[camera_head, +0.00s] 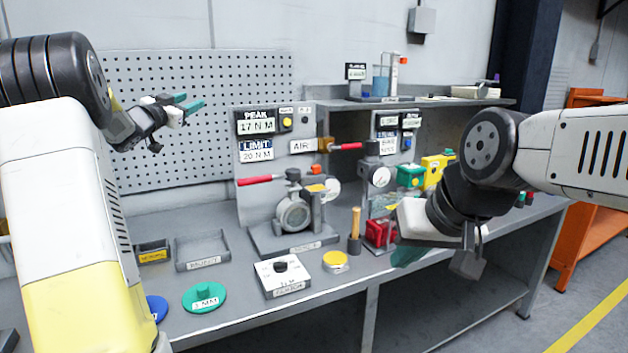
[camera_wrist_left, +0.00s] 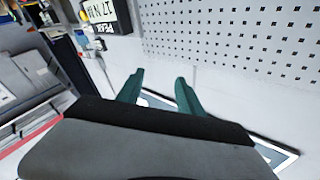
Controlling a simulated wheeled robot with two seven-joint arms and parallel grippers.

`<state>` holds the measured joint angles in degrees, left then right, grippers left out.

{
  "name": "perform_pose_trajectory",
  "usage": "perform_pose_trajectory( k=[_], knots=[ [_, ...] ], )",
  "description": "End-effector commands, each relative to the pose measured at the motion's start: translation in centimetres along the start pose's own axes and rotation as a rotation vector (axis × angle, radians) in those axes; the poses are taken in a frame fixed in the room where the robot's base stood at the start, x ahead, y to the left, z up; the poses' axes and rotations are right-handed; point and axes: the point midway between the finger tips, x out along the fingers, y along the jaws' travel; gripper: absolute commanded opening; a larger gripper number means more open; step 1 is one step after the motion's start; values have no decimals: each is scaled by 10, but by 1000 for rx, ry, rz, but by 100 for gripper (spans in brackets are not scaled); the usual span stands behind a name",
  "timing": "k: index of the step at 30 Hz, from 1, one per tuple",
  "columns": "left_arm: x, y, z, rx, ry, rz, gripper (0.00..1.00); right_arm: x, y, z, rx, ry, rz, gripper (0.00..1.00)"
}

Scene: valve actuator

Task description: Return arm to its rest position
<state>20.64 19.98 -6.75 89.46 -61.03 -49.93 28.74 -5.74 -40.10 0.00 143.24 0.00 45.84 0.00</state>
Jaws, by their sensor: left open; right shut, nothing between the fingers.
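My left gripper (camera_head: 184,105) is raised in front of the grey pegboard, above the left part of the bench. Its two green fingers are apart with nothing between them; they also show in the left wrist view (camera_wrist_left: 155,92), pointing toward the wall. My right arm (camera_head: 490,150) comes in from the right and reaches down over the right part of the bench. My right gripper (camera_head: 408,254) hangs low near the bench's front edge; its fingers are partly hidden by the wrist, and nothing shows held in it.
The valve actuator (camera_head: 293,213) stands mid-bench before a panel reading PEAK 17 N M. A green 3 MM disc (camera_head: 204,297), a white block (camera_head: 283,277), a yellow puck (camera_head: 335,261) and a grey tray (camera_head: 202,251) lie in front. An orange cabinet (camera_head: 590,230) stands at the right.

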Motion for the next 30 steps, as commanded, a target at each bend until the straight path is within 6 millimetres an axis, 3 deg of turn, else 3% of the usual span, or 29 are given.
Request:
perform_pose_trajectory(
  k=[1,3,7,13,21,25,30],
  knots=[
    [-9,4,-23,-22,-39,-68,44,0,0,0,0,0,0,0],
    [-27,10,-37,-64,-118,-154,44,0,0,0,0,0,0,0],
    [-77,42,-46,-166,-297,-253,44,0,0,0,0,0,0,0],
    [-183,138,-27,-337,-624,-241,44,0,0,0,0,0,0,0],
    [-322,276,4,-484,-980,-37,44,0,0,0,0,0,0,0],
    [-370,320,12,-517,-1086,61,44,0,0,0,0,0,0,0],
    [-399,346,16,-535,-1150,126,44,0,0,0,0,0,0,0]
  ],
)
